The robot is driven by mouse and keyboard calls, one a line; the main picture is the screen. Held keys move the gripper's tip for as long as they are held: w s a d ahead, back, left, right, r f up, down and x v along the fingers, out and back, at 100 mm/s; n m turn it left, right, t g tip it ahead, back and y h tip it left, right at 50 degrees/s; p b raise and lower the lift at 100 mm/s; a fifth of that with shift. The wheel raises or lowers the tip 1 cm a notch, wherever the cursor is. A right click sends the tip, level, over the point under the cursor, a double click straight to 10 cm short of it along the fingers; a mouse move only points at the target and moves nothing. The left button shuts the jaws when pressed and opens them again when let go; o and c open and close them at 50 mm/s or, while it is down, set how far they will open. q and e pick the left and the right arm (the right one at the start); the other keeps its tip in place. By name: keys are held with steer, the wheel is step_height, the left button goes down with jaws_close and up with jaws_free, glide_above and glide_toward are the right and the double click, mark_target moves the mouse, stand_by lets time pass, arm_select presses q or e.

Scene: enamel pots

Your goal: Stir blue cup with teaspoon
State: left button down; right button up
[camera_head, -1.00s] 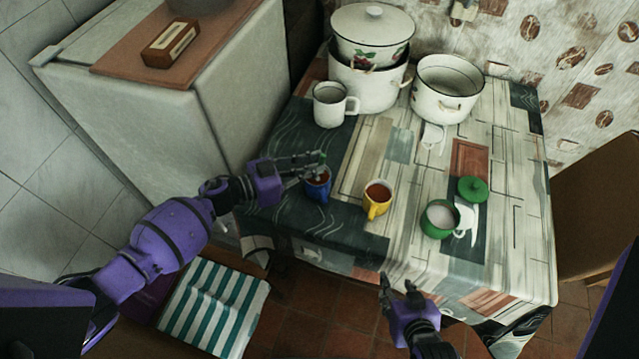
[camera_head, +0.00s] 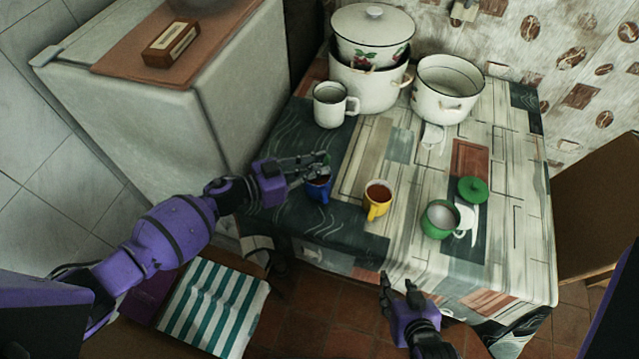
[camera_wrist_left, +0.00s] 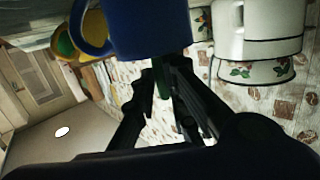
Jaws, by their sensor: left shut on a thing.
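The blue cup (camera_head: 319,191) with dark reddish-brown liquid stands on the table near its left front edge. My left gripper (camera_head: 318,163) is over the cup's top, its fingers hiding part of the rim. It is shut on the teaspoon, whose green handle (camera_head: 326,157) shows at the fingertips. In the left wrist view the blue cup (camera_wrist_left: 150,25) appears upside down, with the green handle (camera_wrist_left: 162,82) between the fingers (camera_wrist_left: 165,75). The spoon's bowl is hidden. My right gripper (camera_head: 400,284) is open and empty in front of the table's front edge.
A white mug (camera_head: 331,106) and pots (camera_head: 449,92) stand behind. A striped-cushion stool (camera_head: 215,308) is below left.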

arm_select(q)
step_height(320, 180, up, 7)
stand_by(1.0)
steer(key=shift+r, duration=0.1)
stand_by(0.3)
steer(key=shift+r, duration=2)
